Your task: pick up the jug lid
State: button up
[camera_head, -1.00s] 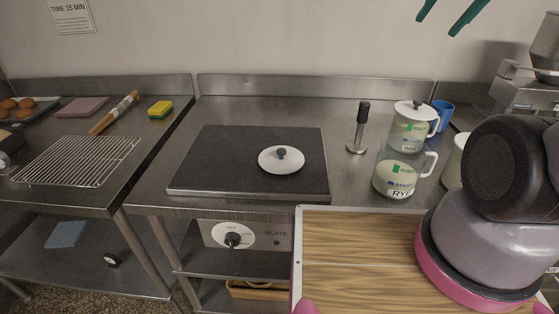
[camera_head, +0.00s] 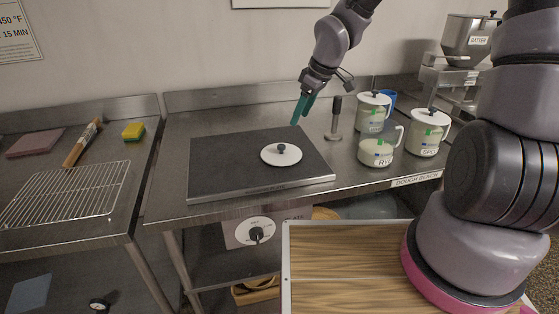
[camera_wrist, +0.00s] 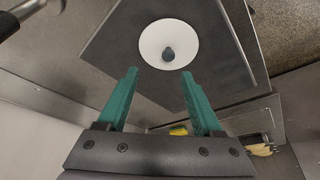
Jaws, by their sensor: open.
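The jug lid (camera_head: 281,155) is a white disc with a dark knob. It lies flat on the dark hot plate (camera_head: 225,165), right of the plate's middle. In the wrist view the lid (camera_wrist: 150,45) lies beyond my fingertips with its knob up. My gripper (camera_head: 302,110) has green fingers and hangs above the back right of the plate, up and right of the lid. In the wrist view my gripper (camera_wrist: 160,72) is open with nothing between its fingers. The jug marked RYE (camera_head: 378,153) stands open right of the plate.
Two lidded jugs (camera_head: 373,112) (camera_head: 427,132) stand near the RYE jug. An upright metal tool with a dark handle (camera_head: 335,115) stands behind the plate's right corner. A wire rack (camera_head: 70,190), rolling pin (camera_head: 83,143) and sponge (camera_head: 133,131) are on the left bench.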

aim_at(282, 146)
jog(key=shift+s+a+x, duration=0.2)
jog(key=shift+a+x, duration=0.1)
jog(key=shift+x, duration=1.65)
jog(key=shift+s+a+x, duration=0.15)
jog(key=shift+a+x, duration=0.1)
jog(key=shift+x, duration=1.7)
jog(key=shift+s+a+x, duration=0.2)
jog(key=shift+a+x, duration=0.1)
jog(key=shift+x, duration=1.65)
jog(key=shift+r, duration=0.15)
grip_shut()
